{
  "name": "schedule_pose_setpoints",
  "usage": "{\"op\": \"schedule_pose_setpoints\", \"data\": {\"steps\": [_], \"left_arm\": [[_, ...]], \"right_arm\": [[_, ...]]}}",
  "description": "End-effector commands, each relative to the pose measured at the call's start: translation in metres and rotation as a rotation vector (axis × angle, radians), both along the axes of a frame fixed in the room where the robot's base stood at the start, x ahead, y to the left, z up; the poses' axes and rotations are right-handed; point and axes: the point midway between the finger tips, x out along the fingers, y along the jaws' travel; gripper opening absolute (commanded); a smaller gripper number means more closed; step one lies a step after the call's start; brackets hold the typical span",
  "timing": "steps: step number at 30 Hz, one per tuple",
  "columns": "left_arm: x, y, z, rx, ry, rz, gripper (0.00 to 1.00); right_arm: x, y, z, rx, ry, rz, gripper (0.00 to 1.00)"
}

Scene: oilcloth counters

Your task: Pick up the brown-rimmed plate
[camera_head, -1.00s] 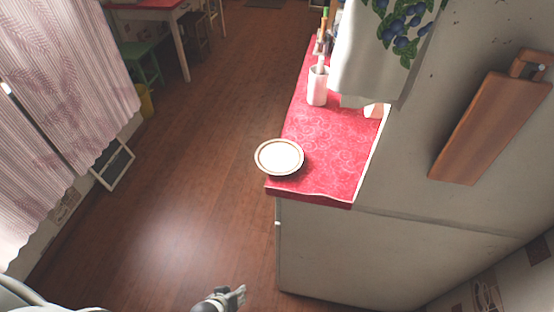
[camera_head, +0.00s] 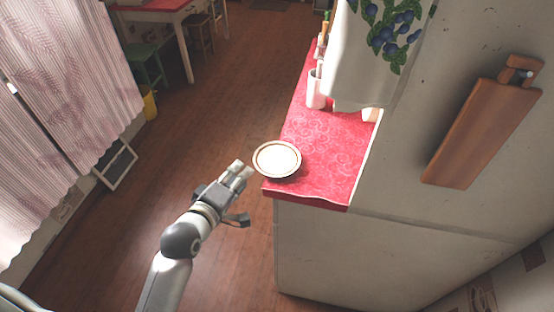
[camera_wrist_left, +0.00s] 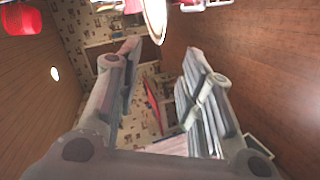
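The brown-rimmed plate (camera_head: 277,159) lies on the near left corner of the red oilcloth counter, with its left rim over the counter's edge. My left gripper (camera_head: 241,195) is open and empty, just left of the plate and apart from it. In the left wrist view the plate (camera_wrist_left: 155,17) shows nearly edge-on at the top, beyond the open fingers (camera_wrist_left: 161,50). My right gripper is in neither view.
The red counter (camera_head: 323,150) holds a white cup (camera_head: 316,90) with utensils farther back. A patterned cloth (camera_head: 375,60) hangs beside it. A wooden board (camera_head: 480,135) hangs on the pale panel at right.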

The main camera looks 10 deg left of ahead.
Motion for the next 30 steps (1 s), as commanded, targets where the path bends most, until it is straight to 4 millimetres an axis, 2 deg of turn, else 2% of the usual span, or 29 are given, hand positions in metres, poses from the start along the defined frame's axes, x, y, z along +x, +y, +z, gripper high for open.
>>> {"op": "schedule_pose_setpoints", "data": {"steps": [6, 14, 24, 30], "left_arm": [[0.031, -0.006, -0.009, 0.002, 0.0, -0.001, 0.35], [0.046, -0.01, -0.014, 0.003, 0.0, -0.001, 0.35], [0.081, -0.022, -0.027, 0.005, 0.0, -0.001, 0.35], [0.088, -0.024, -0.031, 0.005, 0.0, -0.001, 0.35]], "right_arm": [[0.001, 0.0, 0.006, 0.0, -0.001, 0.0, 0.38], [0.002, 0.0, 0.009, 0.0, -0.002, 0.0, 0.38], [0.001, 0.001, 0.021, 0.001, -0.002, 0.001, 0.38], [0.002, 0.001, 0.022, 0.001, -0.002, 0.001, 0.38]]}}
